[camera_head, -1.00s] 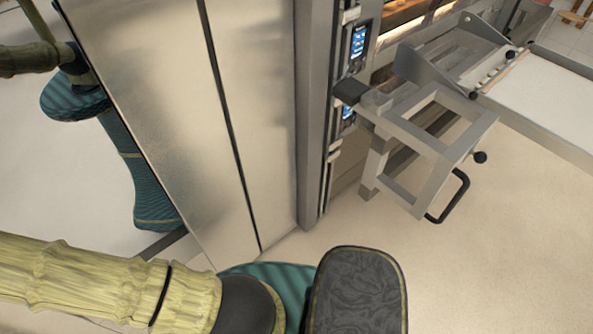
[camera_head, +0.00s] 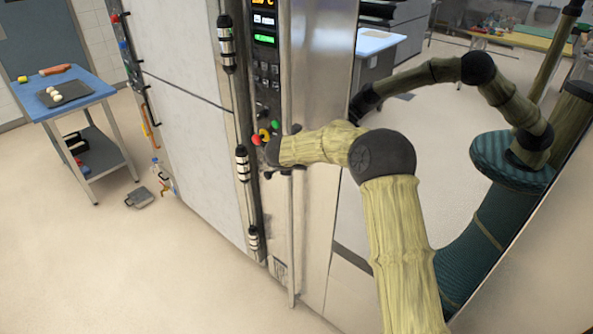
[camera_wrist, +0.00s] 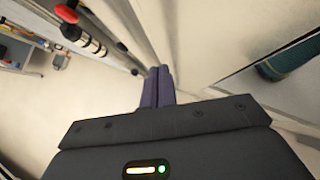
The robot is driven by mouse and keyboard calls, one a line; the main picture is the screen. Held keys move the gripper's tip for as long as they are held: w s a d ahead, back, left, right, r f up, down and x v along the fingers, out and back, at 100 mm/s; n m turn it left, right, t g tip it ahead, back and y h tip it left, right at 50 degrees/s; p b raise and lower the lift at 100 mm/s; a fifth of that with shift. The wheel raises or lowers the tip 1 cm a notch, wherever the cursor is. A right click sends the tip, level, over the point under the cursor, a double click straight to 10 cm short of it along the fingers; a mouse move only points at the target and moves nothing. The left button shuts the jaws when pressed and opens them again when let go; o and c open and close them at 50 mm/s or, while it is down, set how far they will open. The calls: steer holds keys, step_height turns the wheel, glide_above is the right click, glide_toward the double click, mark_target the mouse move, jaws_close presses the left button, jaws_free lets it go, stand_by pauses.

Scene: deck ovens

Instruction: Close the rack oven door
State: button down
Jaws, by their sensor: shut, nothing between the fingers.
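The rack oven's pale door panel (camera_head: 190,105) stands upright at the left of centre in the head view. Black and white hinge cylinders (camera_head: 242,165) run down its right edge. I cannot tell how far it stands open. Beside it is a control panel (camera_head: 265,60) with lit displays, a red button and a yellow one. My arm reaches across the steel front to just below these buttons; my gripper's fingers are hidden there. In the wrist view my gripper (camera_wrist: 157,75) is shut and empty, pointing along a pale upright surface (camera_wrist: 210,45). Contact cannot be told.
A blue table (camera_head: 75,82) with a dark tray stands at the far left. A small grey object (camera_head: 140,198) lies on the floor. The floor at the lower left is clear. The shiny steel panel (camera_head: 350,215) at right mirrors my arm.

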steer(key=a+f+b+v, duration=0.1)
steer(key=v, duration=1)
steer(key=shift+s+a, duration=0.25)
steer(key=shift+s, duration=0.15)
steer(key=s+d+f+m+g, duration=0.2)
steer(key=s+d+m, duration=0.5)
steer(key=s+m, duration=0.3)
steer(key=s+d+f+m+g, duration=0.2)
steer(key=s+d+m, duration=0.6)
steer(key=m, duration=0.5)
steer(key=s+d+f+m+g+y, duration=0.1)
steer(key=s+d+f+m+g, duration=0.1)
steer(key=s+d+m, duration=0.6)
steer(key=s+f+m, duration=0.1)
steer(key=s+m, duration=0.2)
steer(key=s, duration=0.2)
steer(key=shift+f+m, duration=0.3)
steer(key=shift+f, duration=0.05)
